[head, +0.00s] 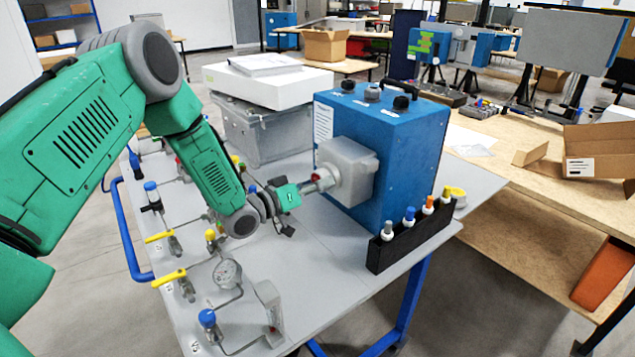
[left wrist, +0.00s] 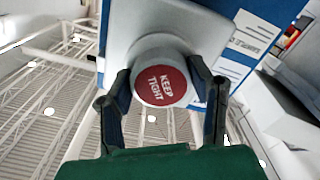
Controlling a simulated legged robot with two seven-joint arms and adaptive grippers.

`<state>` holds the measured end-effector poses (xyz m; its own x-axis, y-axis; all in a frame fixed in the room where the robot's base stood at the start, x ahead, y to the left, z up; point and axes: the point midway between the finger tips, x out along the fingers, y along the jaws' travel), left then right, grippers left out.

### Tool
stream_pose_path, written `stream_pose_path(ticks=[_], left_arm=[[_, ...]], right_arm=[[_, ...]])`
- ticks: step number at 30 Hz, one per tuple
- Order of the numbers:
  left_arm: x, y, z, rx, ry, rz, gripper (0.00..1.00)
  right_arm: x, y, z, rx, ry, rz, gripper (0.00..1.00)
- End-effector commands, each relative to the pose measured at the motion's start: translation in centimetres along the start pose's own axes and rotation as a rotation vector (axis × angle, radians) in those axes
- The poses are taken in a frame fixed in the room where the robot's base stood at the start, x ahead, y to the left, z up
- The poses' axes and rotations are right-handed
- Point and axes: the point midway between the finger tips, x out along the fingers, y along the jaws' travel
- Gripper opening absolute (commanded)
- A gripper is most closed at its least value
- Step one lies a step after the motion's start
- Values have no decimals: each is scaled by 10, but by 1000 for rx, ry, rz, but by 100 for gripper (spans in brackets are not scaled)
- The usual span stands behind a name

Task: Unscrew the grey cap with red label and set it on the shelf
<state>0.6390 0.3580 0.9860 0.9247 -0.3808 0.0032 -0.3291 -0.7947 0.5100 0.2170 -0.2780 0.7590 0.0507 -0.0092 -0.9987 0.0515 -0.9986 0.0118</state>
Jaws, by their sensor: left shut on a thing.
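The grey cap with its red round label, reading "KEEP TIGHT", shows in the left wrist view (left wrist: 160,82). It sits against a pale grey housing (left wrist: 205,25), which juts from the side of the blue analyser box (head: 400,150); the housing also shows in the head view (head: 352,172). My left gripper (head: 312,187) is shut on the cap, with one dark finger on each side of it in the left wrist view. In the head view the cap is small and partly hidden by the gripper. My right gripper is not in view. I cannot tell which surface is the shelf.
A black rack (head: 412,240) with several colour-capped bottles stands in front of the blue box. Yellow-handled valves (head: 170,278) and a gauge (head: 227,273) line the left of the grey table (head: 335,265). A grey case (head: 262,130) stands behind. The table's front middle is clear.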

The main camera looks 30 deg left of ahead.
Motion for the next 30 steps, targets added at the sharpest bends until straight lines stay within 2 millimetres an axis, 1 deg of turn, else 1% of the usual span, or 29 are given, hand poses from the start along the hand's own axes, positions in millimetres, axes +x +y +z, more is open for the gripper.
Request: stream_pose_path(ticks=[1,2,3,4,11,14,17,23,30], left_arm=[[-1,1,7,-2,-16,1,15],[-1,1,7,-2,-16,0,10],[-1,1,7,-2,-16,0,54],[-1,1,7,-1,-16,0,63],[-2,0,3,3,-8,0,63],[-2,-2,3,65,-7,1,63],[-2,-4,2,232,-7,1,63],[-1,-6,0,630,-4,4,63],[-1,-8,-1,1124,-3,5,63]], right_arm=[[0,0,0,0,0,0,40],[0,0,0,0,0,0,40],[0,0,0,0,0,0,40],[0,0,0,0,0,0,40],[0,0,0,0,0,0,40],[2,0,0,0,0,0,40],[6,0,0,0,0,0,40],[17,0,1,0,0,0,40],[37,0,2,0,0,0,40]])
